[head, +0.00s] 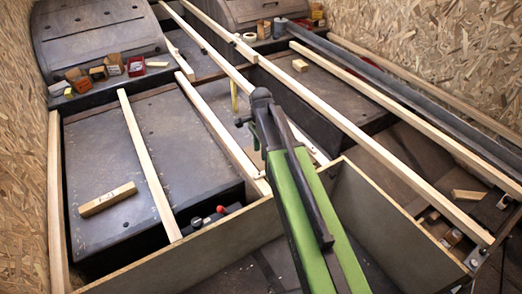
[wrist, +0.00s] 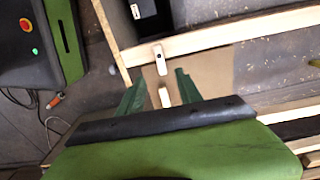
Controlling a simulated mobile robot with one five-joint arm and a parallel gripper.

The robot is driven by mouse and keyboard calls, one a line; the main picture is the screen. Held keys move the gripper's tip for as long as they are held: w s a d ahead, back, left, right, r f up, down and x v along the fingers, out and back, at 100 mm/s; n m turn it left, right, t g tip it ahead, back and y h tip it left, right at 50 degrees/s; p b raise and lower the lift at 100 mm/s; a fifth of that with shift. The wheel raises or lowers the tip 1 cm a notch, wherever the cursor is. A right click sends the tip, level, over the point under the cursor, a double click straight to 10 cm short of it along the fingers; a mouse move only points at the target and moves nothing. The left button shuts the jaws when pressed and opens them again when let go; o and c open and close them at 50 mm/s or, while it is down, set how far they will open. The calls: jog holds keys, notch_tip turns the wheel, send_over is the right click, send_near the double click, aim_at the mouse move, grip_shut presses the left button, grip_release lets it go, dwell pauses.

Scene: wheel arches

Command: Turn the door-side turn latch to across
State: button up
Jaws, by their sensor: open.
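In the wrist view a pale wooden turn latch (wrist: 160,58) with a dark screw head lies over a light wooden rail (wrist: 230,35). Its long side runs up and down the picture, crosswise to the rail. A second pale wooden piece (wrist: 165,97) shows between my fingers, partly hidden by my gripper body. My gripper (wrist: 160,76) is open, with one green finger on either side of that piece; I cannot tell whether either touches it. I cannot tell which piece is the door-side latch.
Long wooden rails (head: 145,165) run over dark floor panels. A plywood board (head: 390,230) stands upright near the front. A loose wood block (head: 107,198) lies at left. Small boxes (head: 113,64) sit by the left wheel arch (head: 95,35). A metal channel (head: 400,90) lies at right.

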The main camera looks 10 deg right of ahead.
notch_tip(320, 180, up, 4)
jog(key=p, duration=0.2)
jog(key=shift+r+p, duration=0.2)
jog(key=shift+p, duration=0.1)
jog(key=shift+a, duration=0.1)
jog(key=s+a+n, duration=0.1)
jog(key=s+n, duration=1.3)
jog(key=n, duration=0.1)
notch_tip(320, 180, up, 22)
jog(key=p, duration=2.2)
jog(key=shift+r, duration=0.1)
